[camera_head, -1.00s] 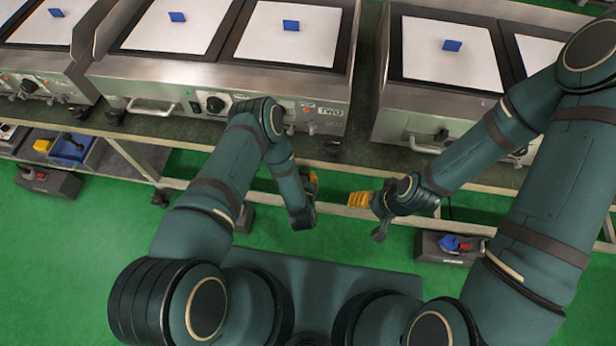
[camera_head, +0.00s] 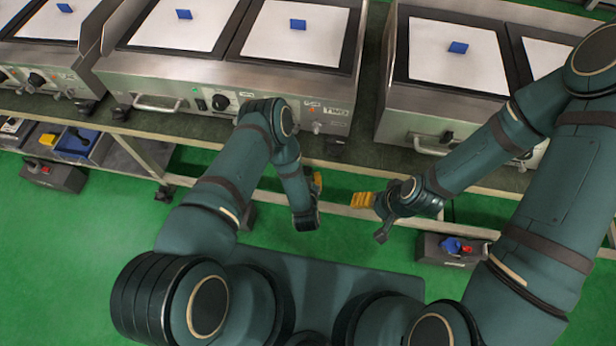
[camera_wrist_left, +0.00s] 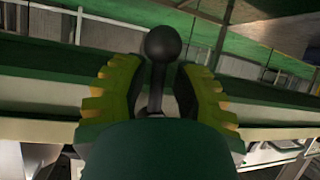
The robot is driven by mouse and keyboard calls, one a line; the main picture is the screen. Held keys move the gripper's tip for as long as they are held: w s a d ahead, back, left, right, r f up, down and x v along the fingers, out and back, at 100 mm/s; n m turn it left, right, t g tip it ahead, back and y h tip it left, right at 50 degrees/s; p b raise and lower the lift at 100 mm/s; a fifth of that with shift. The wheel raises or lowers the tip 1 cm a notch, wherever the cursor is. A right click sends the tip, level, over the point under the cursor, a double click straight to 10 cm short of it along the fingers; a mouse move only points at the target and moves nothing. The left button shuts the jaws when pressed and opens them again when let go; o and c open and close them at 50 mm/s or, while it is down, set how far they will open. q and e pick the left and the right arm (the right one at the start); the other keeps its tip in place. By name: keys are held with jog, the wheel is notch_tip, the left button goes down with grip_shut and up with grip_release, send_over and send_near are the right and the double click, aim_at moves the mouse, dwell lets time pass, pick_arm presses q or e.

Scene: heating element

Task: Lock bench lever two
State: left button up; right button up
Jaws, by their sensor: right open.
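In the left wrist view a black lever (camera_wrist_left: 157,85) with a round ball knob stands upright in the picture, between the fingers of my left gripper (camera_wrist_left: 155,90). A narrow gap shows on each side of its stem, so the fingers are open around it. In the head view my left gripper (camera_head: 316,186) is low beside the bench front rail, below the station marked TWO (camera_head: 338,112); the lever cannot be made out there. My right gripper (camera_head: 362,200) points left with yellow finger pads, in front of the bench rail, and holds nothing that I can see.
Griddles with white plates and blue blocks (camera_head: 298,24) stand on the bench (camera_head: 205,131). A dark box with blue and red parts (camera_head: 450,250) is on the green floor at right. A similar box (camera_head: 52,175) is at left. Open floor (camera_head: 80,260) lies at lower left.

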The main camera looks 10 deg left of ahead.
pick_arm(q)
jog(key=v, duration=1.2)
dwell(0.4)
notch_tip(320, 180, up, 5)
jog(key=w+g+h, duration=0.3)
jog(key=g, duration=0.2)
jog(key=s+a+r+m+g+h, duration=0.1)
jog(key=s+a+r+g+h, duration=0.1)
jog(key=s+r+g, duration=0.3)
notch_tip(320, 180, up, 4)
jog(key=shift+s+a+f+g+h, duration=0.15)
jog(key=shift+s+g+h, duration=0.25)
jog(key=shift+s, duration=0.75)
dwell(0.6)
